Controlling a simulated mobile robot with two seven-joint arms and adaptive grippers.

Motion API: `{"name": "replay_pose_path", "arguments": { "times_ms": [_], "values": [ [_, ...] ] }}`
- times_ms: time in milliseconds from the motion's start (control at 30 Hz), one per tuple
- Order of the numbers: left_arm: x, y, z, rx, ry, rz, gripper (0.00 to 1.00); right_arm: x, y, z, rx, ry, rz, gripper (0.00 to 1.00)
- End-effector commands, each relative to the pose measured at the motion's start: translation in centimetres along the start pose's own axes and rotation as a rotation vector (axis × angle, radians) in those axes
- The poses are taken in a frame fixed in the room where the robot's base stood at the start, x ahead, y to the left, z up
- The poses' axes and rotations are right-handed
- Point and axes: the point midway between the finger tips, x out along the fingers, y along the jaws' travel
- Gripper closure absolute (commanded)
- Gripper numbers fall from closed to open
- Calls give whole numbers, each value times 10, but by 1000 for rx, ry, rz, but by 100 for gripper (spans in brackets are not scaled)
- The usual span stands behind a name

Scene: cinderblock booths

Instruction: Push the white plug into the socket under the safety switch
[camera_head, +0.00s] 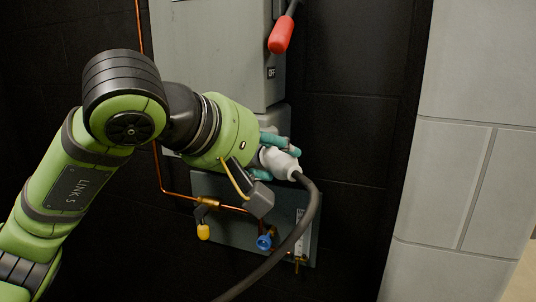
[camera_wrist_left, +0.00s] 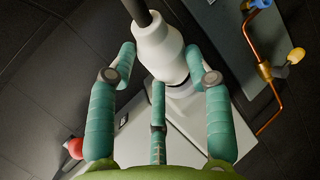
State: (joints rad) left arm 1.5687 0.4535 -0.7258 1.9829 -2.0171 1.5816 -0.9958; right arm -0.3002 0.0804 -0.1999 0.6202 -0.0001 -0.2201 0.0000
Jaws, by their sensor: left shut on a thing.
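The white plug (camera_head: 280,164) has a thick black cable trailing down from its back. My left gripper (camera_head: 279,154), with teal fingers, is shut on the plug just below the grey safety switch box (camera_head: 213,50). In the left wrist view the fingers (camera_wrist_left: 162,66) sit on both sides of the plug (camera_wrist_left: 158,45), with a third finger below. The plug's front points toward the grey socket housing (camera_head: 274,120) under the switch, largely hidden by my gripper. My right gripper is not in view.
The switch's red handle (camera_head: 282,34) is up at the right of the box. Below, a grey panel (camera_head: 225,235) carries copper pipe (camera_head: 177,194), a yellow knob (camera_head: 203,231) and a blue valve (camera_head: 264,242). A grey block wall (camera_head: 455,150) stands to the right.

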Motion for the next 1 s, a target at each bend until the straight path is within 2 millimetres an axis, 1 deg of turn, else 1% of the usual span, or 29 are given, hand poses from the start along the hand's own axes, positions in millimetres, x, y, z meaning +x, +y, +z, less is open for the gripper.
{"name": "replay_pose_path", "arguments": {
  "times_ms": [1000],
  "values": [
    [2,0,-7,0,1,2,99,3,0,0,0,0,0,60]
  ]
}}
